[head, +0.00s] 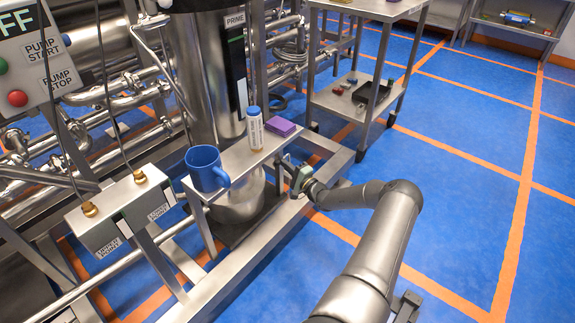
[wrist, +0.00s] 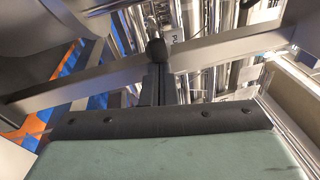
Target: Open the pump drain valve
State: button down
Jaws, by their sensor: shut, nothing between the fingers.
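My gripper (head: 285,168) is at the right end of the small steel shelf, beside the frame post, with its fingers pointing left towards the pump skid. In the wrist view its dark fingers (wrist: 158,62) are together and hold nothing. I cannot make out the pump drain valve for certain in either view. A small white label (wrist: 177,36), partly covered and starting with what looks like "P", shows just behind the fingertips among steel pipes. A steel bar crosses behind the fingers; I cannot tell whether they touch it.
A steel cart (head: 330,101) stands behind. Blue floor at right is clear.

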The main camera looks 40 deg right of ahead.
jog(key=shift+a, duration=0.15)
jog(key=shift+w+a+r+p, duration=0.1)
jog(key=shift+w+a+p, duration=0.3)
jog(key=shift+a+p, duration=0.5)
jog(key=shift+w+a+p, duration=0.35)
jog(key=shift+a+p, duration=0.2)
jog(key=shift+p, duration=0.6)
jog(key=shift+w+a, duration=0.15)
jog(key=shift+w, duration=0.05)
jog(key=shift+w+a+p, duration=0.25)
jog(key=shift+a+p, duration=0.05)
jog(key=p, duration=0.4)
send_near(277, 165)
jog(key=s+a+f, duration=0.1)
jog(key=s+a, duration=0.1)
jog(key=a, duration=0.3)
jog(key=shift+a+f, duration=0.3)
jog(key=shift+f, duration=0.05)
